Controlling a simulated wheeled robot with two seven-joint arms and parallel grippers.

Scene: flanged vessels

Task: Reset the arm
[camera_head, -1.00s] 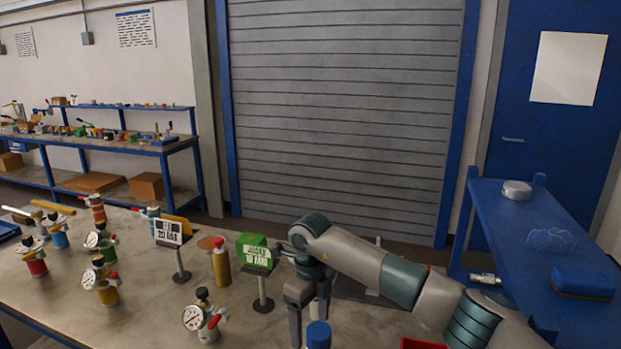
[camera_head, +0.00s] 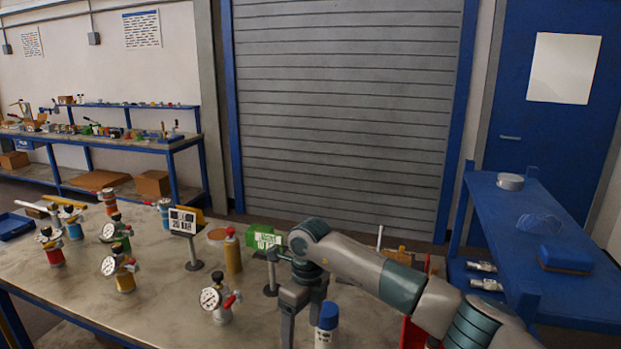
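My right arm (camera_head: 405,288) reaches in from the lower right over the near table. Its gripper (camera_head: 303,318) points down with a gap between its two fingers and nothing visible between them. A blue-capped white can (camera_head: 326,328) stands just right of the fingers; I cannot tell whether they touch. A green block or sign (camera_head: 265,241) is partly hidden behind the wrist. My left arm and gripper are out of view.
Several flanged vessels with gauges, such as a white one (camera_head: 220,299) and a yellow one (camera_head: 120,268), stand left on the table (camera_head: 165,320). A blue bench (camera_head: 510,225) stands right.

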